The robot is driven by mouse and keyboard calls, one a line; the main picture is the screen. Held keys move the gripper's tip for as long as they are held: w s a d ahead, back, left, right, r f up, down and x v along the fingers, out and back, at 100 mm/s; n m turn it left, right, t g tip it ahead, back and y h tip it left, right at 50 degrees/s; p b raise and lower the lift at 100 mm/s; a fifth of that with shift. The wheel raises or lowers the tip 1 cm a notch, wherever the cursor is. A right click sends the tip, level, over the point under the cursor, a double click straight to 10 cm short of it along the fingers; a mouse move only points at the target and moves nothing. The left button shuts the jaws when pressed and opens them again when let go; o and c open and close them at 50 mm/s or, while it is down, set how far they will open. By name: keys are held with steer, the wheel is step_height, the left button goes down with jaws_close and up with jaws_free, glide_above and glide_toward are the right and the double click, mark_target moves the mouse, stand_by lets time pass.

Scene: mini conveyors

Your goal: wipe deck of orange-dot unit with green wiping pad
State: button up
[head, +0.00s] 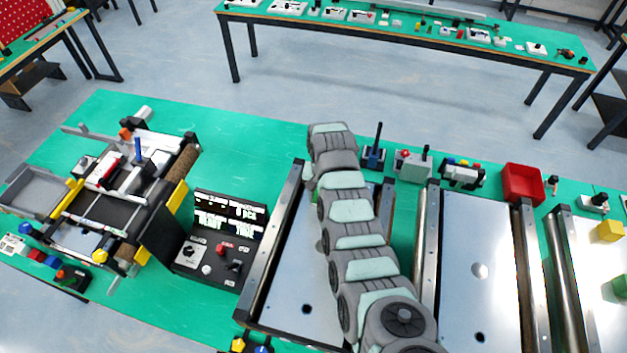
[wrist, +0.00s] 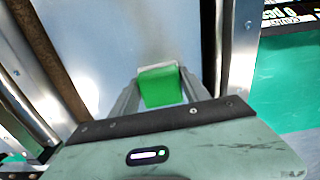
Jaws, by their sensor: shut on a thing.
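In the wrist view my gripper (wrist: 160,92) is shut on the green wiping pad (wrist: 160,86), which has a pale grey-white edge. The pad is over a pale metal deck (wrist: 105,40); I cannot tell whether it touches. This appears to be the deck beside the display, the leftmost (head: 300,285) of the flat decks in the head view. My arm crosses that deck and hides much of it. I cannot make out an orange dot on any unit.
Raised metal rails (head: 268,245) border the deck. A black control box with a display (head: 228,215) stands to its left, beside a small conveyor machine (head: 125,200). Another flat deck (head: 470,230) lies to the right. A red bin (head: 522,184) and small devices line the back edge.

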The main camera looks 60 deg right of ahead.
steer(key=shift+w+a+f, duration=0.1)
steer(key=shift+w+a, duration=0.05)
steer(key=shift+w, duration=0.25)
step_height(320, 180, up, 3)
steer(key=shift+w+f, duration=0.15)
steer(key=shift+r+p, duration=0.65)
steer(key=shift+r, duration=2.25)
